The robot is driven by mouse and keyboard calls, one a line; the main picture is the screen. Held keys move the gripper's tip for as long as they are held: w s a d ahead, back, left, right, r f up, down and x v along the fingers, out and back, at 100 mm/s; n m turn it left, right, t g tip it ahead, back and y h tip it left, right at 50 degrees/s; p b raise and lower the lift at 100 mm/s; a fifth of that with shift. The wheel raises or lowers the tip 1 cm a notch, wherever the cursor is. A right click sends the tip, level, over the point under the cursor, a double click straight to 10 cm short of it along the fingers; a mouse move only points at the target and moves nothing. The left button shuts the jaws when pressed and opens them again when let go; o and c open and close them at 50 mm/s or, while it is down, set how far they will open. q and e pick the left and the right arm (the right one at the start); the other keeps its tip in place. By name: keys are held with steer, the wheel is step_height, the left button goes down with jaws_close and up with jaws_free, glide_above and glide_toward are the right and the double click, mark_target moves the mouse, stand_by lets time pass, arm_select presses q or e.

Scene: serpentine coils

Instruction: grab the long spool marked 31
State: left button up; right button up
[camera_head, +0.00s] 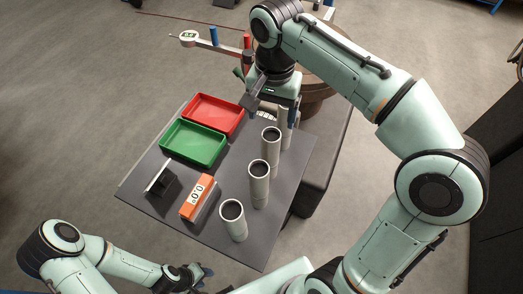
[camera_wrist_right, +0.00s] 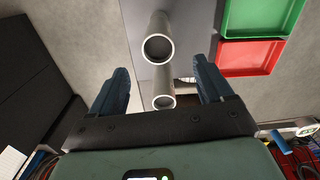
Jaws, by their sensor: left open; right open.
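Several pale cylindrical spools with dark hollow tops stand in a row on the grey table: a front one (camera_head: 235,228), a second (camera_head: 259,190), a third (camera_head: 270,150) and a far one (camera_head: 285,128). No number is readable on them. My right gripper (camera_head: 268,108) is open above the far end of the row and partly covers the far spool. In the right wrist view a nearer spool (camera_wrist_right: 163,102) shows between the open fingers, with another spool (camera_wrist_right: 159,49) beyond. My left gripper (camera_head: 203,273) is open and empty near the table's front edge.
A red tray (camera_head: 240,120) and a green tray (camera_head: 218,163) lie at the table's back left. A round brown stand (camera_head: 318,98) is behind the table.

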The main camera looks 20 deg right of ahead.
mark_target(272, 134)
steer(key=f, duration=0.2)
steer(key=f+b, duration=0.1)
steer(key=f, duration=0.3)
steer(key=shift+s+d+f, duration=0.1)
steer(key=shift+s+f, duration=0.15)
steer(key=shift+s, duration=0.1)
steer(key=shift+w+f, duration=0.15)
steer(key=shift+f, duration=0.35)
step_height(272, 134, down, 5)
steer(key=shift+b, duration=0.5)
arm_select(q)
steer(key=s+f, duration=0.3)
arm_select(e)
steer(key=shift+r, duration=0.1)
jaws_close()
